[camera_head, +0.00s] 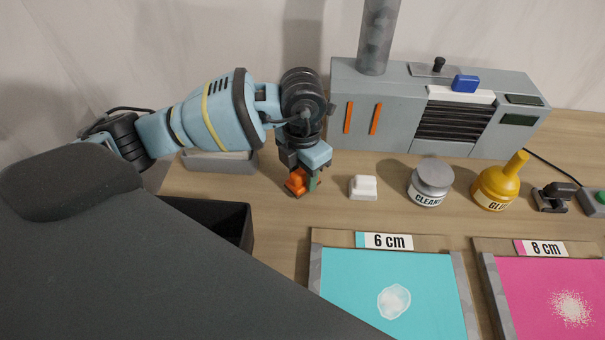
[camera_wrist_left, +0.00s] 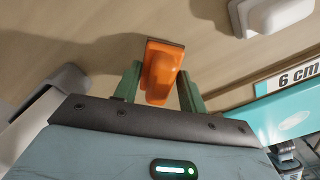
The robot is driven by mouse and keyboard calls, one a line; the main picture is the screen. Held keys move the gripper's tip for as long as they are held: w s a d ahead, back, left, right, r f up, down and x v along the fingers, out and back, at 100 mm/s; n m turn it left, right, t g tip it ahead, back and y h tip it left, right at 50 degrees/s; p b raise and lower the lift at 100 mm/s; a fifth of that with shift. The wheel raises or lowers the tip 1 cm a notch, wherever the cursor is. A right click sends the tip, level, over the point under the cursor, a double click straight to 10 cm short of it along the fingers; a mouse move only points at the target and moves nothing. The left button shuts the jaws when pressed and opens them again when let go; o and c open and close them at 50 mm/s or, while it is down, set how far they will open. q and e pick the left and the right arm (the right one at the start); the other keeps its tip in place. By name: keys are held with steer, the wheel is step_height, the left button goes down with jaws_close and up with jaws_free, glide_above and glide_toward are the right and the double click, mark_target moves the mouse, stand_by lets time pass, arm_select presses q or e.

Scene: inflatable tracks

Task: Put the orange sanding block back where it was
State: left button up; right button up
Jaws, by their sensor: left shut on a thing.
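The orange sanding block (camera_head: 297,182) is between the fingers of my left gripper (camera_head: 303,185), above the wooden table left of a white block. In the left wrist view the orange sanding block (camera_wrist_left: 161,72) sits between the two green fingertips of the left gripper (camera_wrist_left: 158,88), which are shut on it. Whether its underside touches the table is hard to tell. My right gripper is not in view.
A white block (camera_head: 363,187), a cleaner jar (camera_head: 431,184) and a yellow glue bottle (camera_head: 498,184) stand to the right. A cyan 6 cm panel (camera_head: 345,285) and a pink 8 cm panel (camera_head: 530,290) lie in front. A grey tray (camera_head: 222,166) and a black bin (camera_head: 243,225) are left. A grey machine (camera_head: 390,110) stands behind.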

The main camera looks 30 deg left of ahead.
arm_select(q)
steer(key=shift+f, duration=0.55)
steer(key=shift+f, duration=0.1)
steer(key=o, duration=1)
step_height(320, 180, up, 12)
steer(key=shift+r+p, duration=0.1)
steer(key=shift+p, duration=0.2)
